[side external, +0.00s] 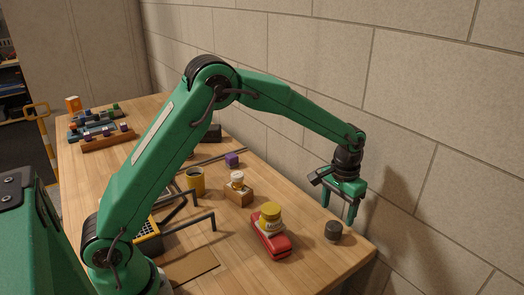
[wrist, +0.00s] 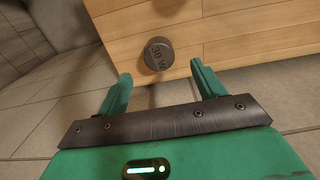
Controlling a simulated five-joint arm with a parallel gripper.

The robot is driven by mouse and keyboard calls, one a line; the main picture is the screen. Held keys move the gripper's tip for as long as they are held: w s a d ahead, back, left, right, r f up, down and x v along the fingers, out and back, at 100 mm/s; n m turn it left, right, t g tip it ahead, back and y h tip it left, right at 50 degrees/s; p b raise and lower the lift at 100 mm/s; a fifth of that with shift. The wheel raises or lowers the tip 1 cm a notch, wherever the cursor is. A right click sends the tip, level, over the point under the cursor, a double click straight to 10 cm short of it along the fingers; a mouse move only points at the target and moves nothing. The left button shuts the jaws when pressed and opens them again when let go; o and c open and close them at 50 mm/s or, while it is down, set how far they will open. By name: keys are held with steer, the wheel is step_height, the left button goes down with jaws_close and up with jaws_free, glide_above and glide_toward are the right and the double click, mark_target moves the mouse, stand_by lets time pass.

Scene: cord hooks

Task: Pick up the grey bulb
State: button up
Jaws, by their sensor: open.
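The grey bulb (side external: 333,231) is a short dark grey cylinder standing on the wooden table near its far right corner. In the wrist view the grey bulb (wrist: 159,53) shows "30 W" on its top. My gripper (side external: 342,211) is above the table and close to the bulb, with its fingers pointing down. In the wrist view my gripper (wrist: 161,70) is open, and the bulb appears just beyond and between the two fingertips. Nothing is held.
A red object (side external: 272,246) with a yellow-lidded jar (side external: 270,218) is left of the bulb. The stone wall (side external: 440,160) rises behind; the table edge is close.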

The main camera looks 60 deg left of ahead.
mark_target(334, 225)
steer(key=shift+s+f, duration=0.1)
steer(key=shift+f, duration=3.7)
steer(key=c, duration=1.1)
